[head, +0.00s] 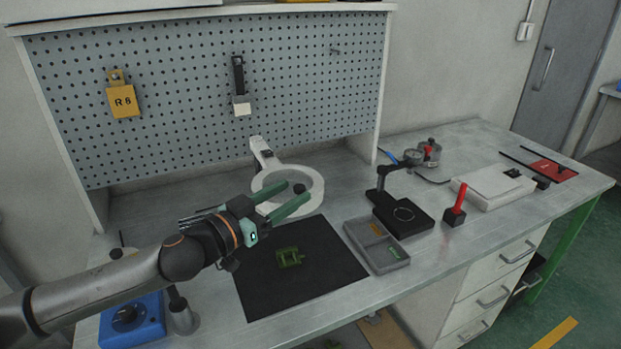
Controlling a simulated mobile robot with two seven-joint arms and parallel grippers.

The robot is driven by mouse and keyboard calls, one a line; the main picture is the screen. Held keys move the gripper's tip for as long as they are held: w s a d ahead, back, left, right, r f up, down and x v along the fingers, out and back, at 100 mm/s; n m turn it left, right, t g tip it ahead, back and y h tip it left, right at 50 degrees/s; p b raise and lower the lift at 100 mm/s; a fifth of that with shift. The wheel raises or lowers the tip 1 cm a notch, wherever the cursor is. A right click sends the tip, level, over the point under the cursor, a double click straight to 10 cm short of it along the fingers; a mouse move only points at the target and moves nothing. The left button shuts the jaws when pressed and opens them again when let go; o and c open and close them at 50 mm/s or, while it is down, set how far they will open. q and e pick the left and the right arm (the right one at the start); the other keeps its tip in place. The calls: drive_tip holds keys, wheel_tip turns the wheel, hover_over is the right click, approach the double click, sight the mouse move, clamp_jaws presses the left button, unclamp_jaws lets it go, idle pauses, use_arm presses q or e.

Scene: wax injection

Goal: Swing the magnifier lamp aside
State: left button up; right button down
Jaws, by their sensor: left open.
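The magnifier lamp (319,186) is a white ring head on a short white arm (262,152) that rises behind it near the pegboard. A small dark knob (299,188) shows within the ring. My left gripper (298,198) reaches in from the left, with its two green fingers apart, one on either side of the knob in this view. I cannot tell whether the fingers touch the knob or the ring. The fingers and gripper body hide part of the ring's lower left. My right gripper is not in view.
A black mat (340,270) with a green part (289,257) lies in front of the lamp. A grey tray (397,262), a black stand (405,215) and a red-handled tool (459,200) are to the right. A blue unit (148,325) sits front left.

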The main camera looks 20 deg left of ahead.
sight(310, 182)
use_arm(q)
drive_tip(key=p+x, duration=0.1)
drive_tip(key=x, duration=0.4)
drive_tip(key=shift+w+d+r+p, duration=0.1)
drive_tip(key=shift+w+r+p, duration=0.05)
drive_tip(key=shift+p, duration=0.15)
drive_tip(key=shift+w+d, duration=0.2)
drive_tip(key=shift+w, duration=0.3)
clamp_jaws()
idle(1.0)
